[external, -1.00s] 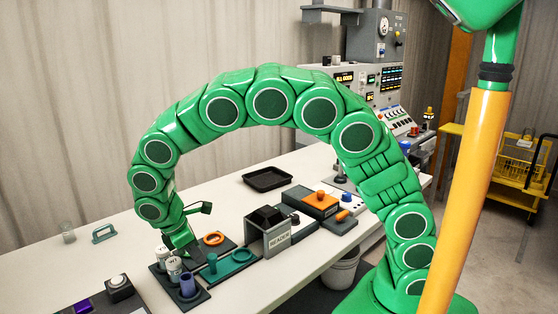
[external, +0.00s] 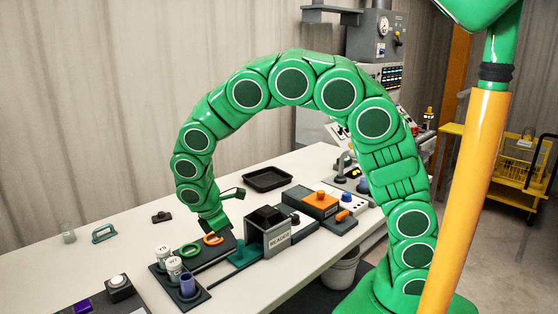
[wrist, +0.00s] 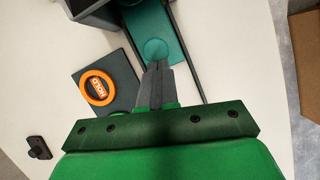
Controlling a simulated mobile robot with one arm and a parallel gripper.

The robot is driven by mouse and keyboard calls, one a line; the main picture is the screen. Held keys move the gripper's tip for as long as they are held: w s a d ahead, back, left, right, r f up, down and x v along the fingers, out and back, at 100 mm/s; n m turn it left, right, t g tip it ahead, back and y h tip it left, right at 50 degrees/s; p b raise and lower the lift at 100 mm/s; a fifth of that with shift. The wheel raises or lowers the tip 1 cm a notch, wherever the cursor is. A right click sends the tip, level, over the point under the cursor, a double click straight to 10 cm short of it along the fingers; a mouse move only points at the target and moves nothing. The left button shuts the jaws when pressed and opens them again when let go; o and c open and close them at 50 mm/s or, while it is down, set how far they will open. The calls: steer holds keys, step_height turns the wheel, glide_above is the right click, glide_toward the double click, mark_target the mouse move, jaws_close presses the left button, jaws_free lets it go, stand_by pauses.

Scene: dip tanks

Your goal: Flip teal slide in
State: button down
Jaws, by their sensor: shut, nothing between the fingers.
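The teal slide (external: 243,254) lies flat in a dark track, with its far end against the dark-mouthed box marked READER (external: 277,238). A round teal knob (wrist: 155,48) stands at the slide's near end.
An orange HOLD ring (wrist: 98,88) sits on a dark pad beside the track. White jars (external: 174,268) and a blue-grey cup (external: 187,285) stand on a dark tray at the front left. An orange-topped box (external: 320,203) and black tray (external: 267,179) lie beyond. The table's back left is mostly clear.

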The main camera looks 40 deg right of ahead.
steer(key=shift+d, duration=0.25)
steer(key=s+v, duration=0.1)
steer(key=v, duration=0.9)
steer(key=shift+w, duration=0.45)
steer(key=s+d+r+m+y, duration=0.1)
steer(key=s+d+r+m, duration=0.25)
steer(key=d, duration=0.55)
steer(key=s+d+r+m+y, duration=0.1)
steer(key=s+d+r+m, duration=0.2)
steer(key=d, duration=0.5)
steer(key=s+d+m+y, duration=0.1)
steer(key=s+d+m, duration=0.3)
steer(key=s, duration=0.5)
steer(key=s+d+f+m+y, duration=0.1)
steer(key=s+d+m, duration=0.3)
steer(key=s, duration=0.6)
steer(key=shift+d+f+g, duration=0.3)
steer(key=shift+d+f, duration=0.05)
steer(key=shift+d, duration=0.75)
